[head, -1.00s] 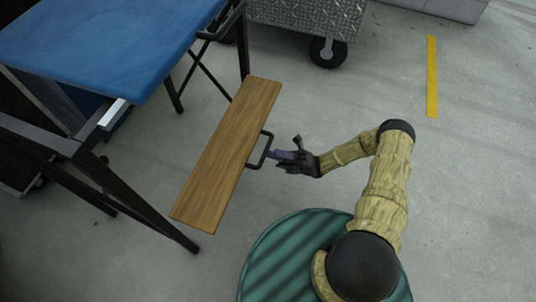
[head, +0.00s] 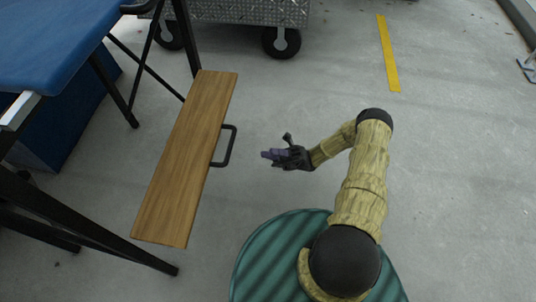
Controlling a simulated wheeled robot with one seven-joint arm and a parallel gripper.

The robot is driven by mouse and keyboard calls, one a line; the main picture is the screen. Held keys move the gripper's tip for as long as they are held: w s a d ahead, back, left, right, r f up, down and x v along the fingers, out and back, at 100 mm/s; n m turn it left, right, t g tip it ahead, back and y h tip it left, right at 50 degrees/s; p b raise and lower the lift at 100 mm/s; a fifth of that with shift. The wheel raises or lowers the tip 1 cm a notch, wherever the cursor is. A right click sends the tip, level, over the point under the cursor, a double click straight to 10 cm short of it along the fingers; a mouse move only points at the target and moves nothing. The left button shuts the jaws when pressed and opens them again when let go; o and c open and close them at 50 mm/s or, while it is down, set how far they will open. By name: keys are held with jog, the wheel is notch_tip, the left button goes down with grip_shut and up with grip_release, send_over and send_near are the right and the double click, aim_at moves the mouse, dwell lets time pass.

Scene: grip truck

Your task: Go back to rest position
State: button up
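My gripper (head: 274,152) is in the middle of the head view, at the end of my bent arm. It is apart from the black handle (head: 231,146) of a wooden board (head: 187,160), with a gap of bare floor between them in the picture. Nothing shows held in the gripper. Its fingers are small and seen from above, and a purple part shows at the tip, so I cannot tell how far they are spread. The board looks like a drawer front or panel and stands left of the gripper.
A blue-topped table (head: 50,40) with black folding legs stands at the left, with a dark blue box (head: 70,125) below it. A metal diamond-plate cart (head: 250,10) on black wheels is at the back. A yellow strip (head: 388,55) marks the floor.

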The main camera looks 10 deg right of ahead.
jog(key=shift+r, duration=0.1)
dwell(0.4)
jog(key=s+a+r+n+g+h+p, duration=0.1)
jog(key=s+r+n+g+h+p, duration=0.15)
jog(key=r+n+h+p, duration=0.4)
jog(key=s+a+r+n+g+h+p, duration=0.15)
jog(key=s+r+n+h+p, duration=0.25)
jog(key=r+n+h, duration=0.45)
jog(key=d+r+n+t+h+p, duration=0.2)
jog(key=r+n+t+h+p, duration=0.25)
jog(key=r, duration=0.35)
jog(key=s+d+r+n+t+h+p, duration=0.1)
jog(key=d+r+n+t+h+p, duration=0.3)
jog(key=r, duration=0.5)
jog(key=d+r+n+t+h+p, duration=0.1)
jog(key=r+n+t+h+p, duration=0.3)
jog(key=r, duration=0.4)
notch_tip(320, 180, up, 38)
jog(key=n+y+p, duration=0.1)
jog(key=p, duration=3.7)
jog(key=shift+f, duration=0.15)
